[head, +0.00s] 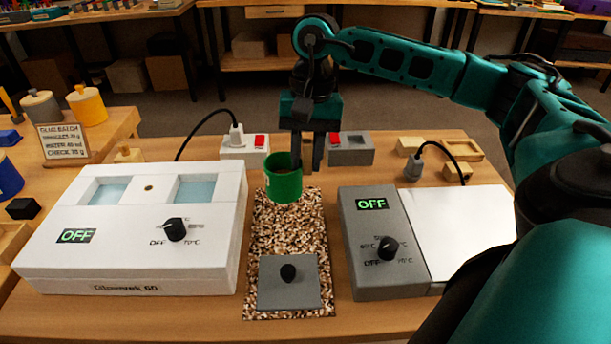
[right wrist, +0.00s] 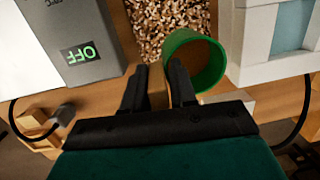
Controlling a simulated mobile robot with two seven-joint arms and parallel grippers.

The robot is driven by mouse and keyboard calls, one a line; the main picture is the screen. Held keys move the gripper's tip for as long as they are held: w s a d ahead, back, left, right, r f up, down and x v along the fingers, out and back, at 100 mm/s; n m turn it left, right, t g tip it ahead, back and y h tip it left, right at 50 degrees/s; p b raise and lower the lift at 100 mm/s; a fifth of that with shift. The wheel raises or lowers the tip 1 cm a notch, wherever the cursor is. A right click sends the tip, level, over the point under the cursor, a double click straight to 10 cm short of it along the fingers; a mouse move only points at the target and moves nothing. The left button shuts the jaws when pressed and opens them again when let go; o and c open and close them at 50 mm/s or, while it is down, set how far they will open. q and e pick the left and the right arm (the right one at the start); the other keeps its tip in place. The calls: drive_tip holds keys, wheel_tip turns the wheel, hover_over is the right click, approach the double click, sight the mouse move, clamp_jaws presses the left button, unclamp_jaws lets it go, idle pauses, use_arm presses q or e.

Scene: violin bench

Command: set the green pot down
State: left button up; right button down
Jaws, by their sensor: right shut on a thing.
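The green pot (head: 284,188) is upright at the far end of the speckled mat (head: 287,232), and brown content shows inside it. In the right wrist view the pot (right wrist: 208,62) shows beside the fingers of the gripper (right wrist: 157,82). I cannot tell whether the pot's bottom touches the mat. My left gripper is not in view.
A white two-well heater (head: 130,268) stands left of the mat, a grey hotplate unit (head: 375,275) right; both read OFF. A grey plate with a black knob (head: 288,290) lies on the mat's near end. Switched sockets (head: 243,150) stand behind. The mat's middle is clear.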

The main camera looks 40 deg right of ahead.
sight(288, 168)
wheel_tip(288, 168, down, 5)
drive_tip(key=shift+f+b, duration=0.1)
drive_tip(key=shift+b, duration=0.2)
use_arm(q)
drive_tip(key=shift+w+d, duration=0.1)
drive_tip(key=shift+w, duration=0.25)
use_arm(e)
drive_tip(key=shift+f, duration=0.1)
drive_tip(key=shift+f, duration=0.2)
drive_tip(key=c, duration=0.9)
unclamp_jaws()
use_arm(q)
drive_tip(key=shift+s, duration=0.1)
use_arm(e)
drive_tip(key=shift+r, duration=0.2)
